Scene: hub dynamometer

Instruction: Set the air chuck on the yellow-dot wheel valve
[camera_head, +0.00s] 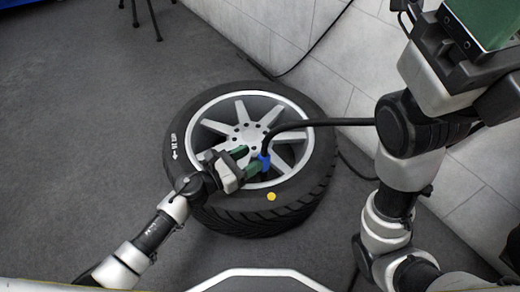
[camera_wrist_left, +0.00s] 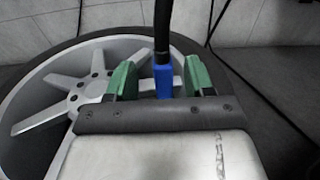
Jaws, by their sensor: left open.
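The blue air chuck (camera_head: 264,163) is at the near part of the wheel's rim, with a black hose rising from its top. My left gripper (camera_head: 247,161) is open beside it. In the left wrist view the chuck (camera_wrist_left: 164,82) shows between the two green fingers (camera_wrist_left: 160,76), with a gap on each side. The wheel (camera_head: 200,122) lies flat on the floor, with silver spokes and a black tyre. Its yellow dot (camera_head: 271,197) is on the tyre, just nearer than the chuck. No valve shows, so I cannot tell whether the chuck sits on one. My right gripper (camera_head: 487,22) is partly cut off at top right.
The black hose (camera_head: 325,122) arches right from the chuck and passes behind my right arm. A pale tiled wall (camera_head: 290,40) stands behind the wheel, with dark cables along it. A dark tripod-like stand (camera_head: 145,15) is at the top. The grey floor (camera_head: 80,130) at left is clear.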

